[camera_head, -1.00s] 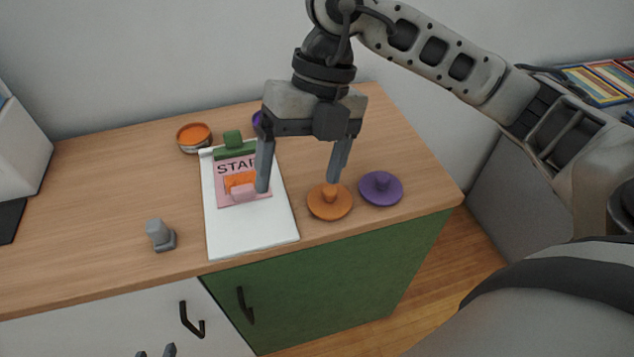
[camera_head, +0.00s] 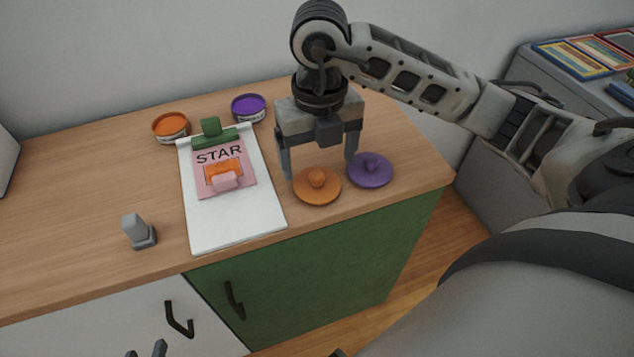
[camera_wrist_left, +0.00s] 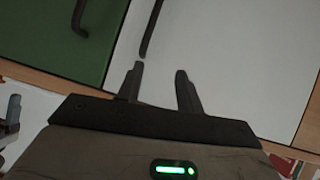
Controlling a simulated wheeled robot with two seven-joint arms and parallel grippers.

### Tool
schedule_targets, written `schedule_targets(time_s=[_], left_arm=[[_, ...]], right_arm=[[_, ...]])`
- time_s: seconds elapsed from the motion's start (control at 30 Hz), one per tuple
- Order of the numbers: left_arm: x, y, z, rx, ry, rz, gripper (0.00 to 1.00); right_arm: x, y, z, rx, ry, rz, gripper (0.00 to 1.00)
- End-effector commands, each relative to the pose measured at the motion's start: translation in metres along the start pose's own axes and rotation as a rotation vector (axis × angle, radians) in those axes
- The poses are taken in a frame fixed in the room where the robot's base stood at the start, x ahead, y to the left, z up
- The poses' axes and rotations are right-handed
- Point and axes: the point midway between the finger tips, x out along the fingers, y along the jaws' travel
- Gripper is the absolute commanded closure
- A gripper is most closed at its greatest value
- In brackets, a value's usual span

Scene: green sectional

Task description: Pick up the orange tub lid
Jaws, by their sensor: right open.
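The orange tub lid (camera_head: 318,193), a round disc with a small knob, lies flat near the front edge of the counter in the head view. My right gripper (camera_head: 319,169) points down, open and empty, its fingertips just behind the knob in the picture. The left finger is by the lid's left rim, and the right finger is between this lid and the purple lid (camera_head: 370,171). I cannot tell whether the fingers touch anything. My left gripper (camera_wrist_left: 160,71) is open and empty before the cabinet front; its fingertips also show at the head view's bottom edge (camera_head: 147,350).
A white clipboard (camera_head: 235,225) with a pink STAR card (camera_head: 224,155) lies left of the lid. An orange tub (camera_head: 170,127) and a purple tub (camera_head: 248,108) stand behind. A grey stamp-like object (camera_head: 138,232) stands at left. Counter left of it is clear.

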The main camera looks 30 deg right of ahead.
Motion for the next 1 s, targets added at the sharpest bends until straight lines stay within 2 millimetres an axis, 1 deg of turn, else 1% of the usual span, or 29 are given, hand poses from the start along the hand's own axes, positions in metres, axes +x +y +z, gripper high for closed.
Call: schedule_targets(time_s=[0.1,0.2,0.27,0.37,0.57,0.7,1.0], left_arm=[[-0.001,0.000,-0.001,0.000,0.001,-0.001,0.64],[0.000,0.000,-0.001,0.000,0.002,-0.001,0.64],[0.000,0.000,-0.001,0.000,0.003,-0.001,0.64],[0.000,-0.001,-0.001,0.000,0.003,-0.002,0.64],[0.001,-0.001,-0.002,0.001,0.006,-0.002,0.64],[0.001,-0.001,-0.004,0.002,0.010,-0.002,0.64],[0.002,-0.001,-0.005,0.003,0.013,-0.002,0.64]], right_arm=[[0.019,0.002,0.000,-0.001,0.007,-0.001,0.16],[0.034,0.003,0.000,-0.001,0.006,-0.001,0.16],[0.041,0.003,0.000,-0.002,0.006,-0.001,0.16],[0.045,0.003,0.001,-0.002,0.002,0.000,0.16],[0.045,0.003,0.001,-0.002,0.002,0.000,0.16],[0.045,0.003,0.001,-0.002,0.002,0.000,0.49],[0.044,0.003,0.001,-0.002,0.001,0.000,0.49]])
